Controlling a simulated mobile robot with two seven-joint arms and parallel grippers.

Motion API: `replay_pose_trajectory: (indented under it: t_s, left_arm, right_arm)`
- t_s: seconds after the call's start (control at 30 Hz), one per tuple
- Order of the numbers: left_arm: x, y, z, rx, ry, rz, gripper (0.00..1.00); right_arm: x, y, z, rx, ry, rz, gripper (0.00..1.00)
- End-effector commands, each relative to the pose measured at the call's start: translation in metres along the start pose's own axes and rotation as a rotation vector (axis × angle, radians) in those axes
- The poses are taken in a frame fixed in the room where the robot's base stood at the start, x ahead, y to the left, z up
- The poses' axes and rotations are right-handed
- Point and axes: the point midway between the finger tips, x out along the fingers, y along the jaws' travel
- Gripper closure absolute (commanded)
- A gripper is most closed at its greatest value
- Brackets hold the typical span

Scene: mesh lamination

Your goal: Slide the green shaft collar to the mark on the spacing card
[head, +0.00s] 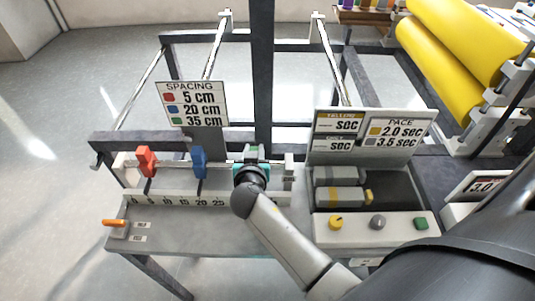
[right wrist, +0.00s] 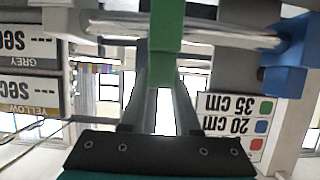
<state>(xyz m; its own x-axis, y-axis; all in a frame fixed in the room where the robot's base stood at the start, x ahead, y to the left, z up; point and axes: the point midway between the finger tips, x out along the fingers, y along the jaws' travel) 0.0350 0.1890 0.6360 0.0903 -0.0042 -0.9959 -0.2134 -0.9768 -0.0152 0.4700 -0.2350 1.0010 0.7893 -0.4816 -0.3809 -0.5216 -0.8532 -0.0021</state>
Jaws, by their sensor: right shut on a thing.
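The spacing card (head: 192,104) stands behind the rail and lists red 5 cm, blue 20 cm and green 35 cm. The red collar (head: 146,161) is at the rail's left, above about 5 on the scale (head: 175,201). The blue collar (head: 199,162) is further right, above about 20. The green shaft collar (right wrist: 167,28) is on the rail right of the blue one in the head view. My right gripper (right wrist: 166,55) is shut on it. My wrist hides most of that collar and the scale below it in the head view. My left gripper is not in view.
The pace card (head: 375,135) stands at the right, above grey and yellow cylinders (head: 338,196) and a button box (head: 378,228). An orange-handled lever (head: 115,223) is at the front left. Yellow rolls (head: 450,60) are at the back right. The rail between blue and green collars is clear.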

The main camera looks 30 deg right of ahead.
Motion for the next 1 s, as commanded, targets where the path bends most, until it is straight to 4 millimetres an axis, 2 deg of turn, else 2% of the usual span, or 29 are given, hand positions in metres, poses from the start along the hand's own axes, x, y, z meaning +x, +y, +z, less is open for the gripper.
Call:
replay_pose_trajectory:
  t_s: [0.1, 0.37, 0.4, 0.63, 1.0]
  left_arm:
    - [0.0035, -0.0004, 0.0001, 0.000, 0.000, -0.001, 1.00]
    - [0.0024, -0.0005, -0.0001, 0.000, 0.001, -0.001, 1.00]
    - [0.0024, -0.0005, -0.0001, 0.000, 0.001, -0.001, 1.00]
    - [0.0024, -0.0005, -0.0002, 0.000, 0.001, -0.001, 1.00]
    - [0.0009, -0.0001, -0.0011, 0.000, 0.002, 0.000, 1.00]
  right_arm:
    - [0.0002, -0.0052, 0.0018, -0.002, -0.004, 0.001, 1.00]
    - [-0.0001, -0.0039, 0.0011, -0.004, -0.004, 0.004, 1.00]
    - [-0.0001, -0.0039, 0.0012, -0.004, -0.004, 0.004, 0.66]
    - [0.0000, -0.0040, 0.0008, -0.003, -0.003, 0.003, 0.40]
    - [0.0008, -0.0038, -0.0024, -0.003, -0.002, 0.002, 0.40]
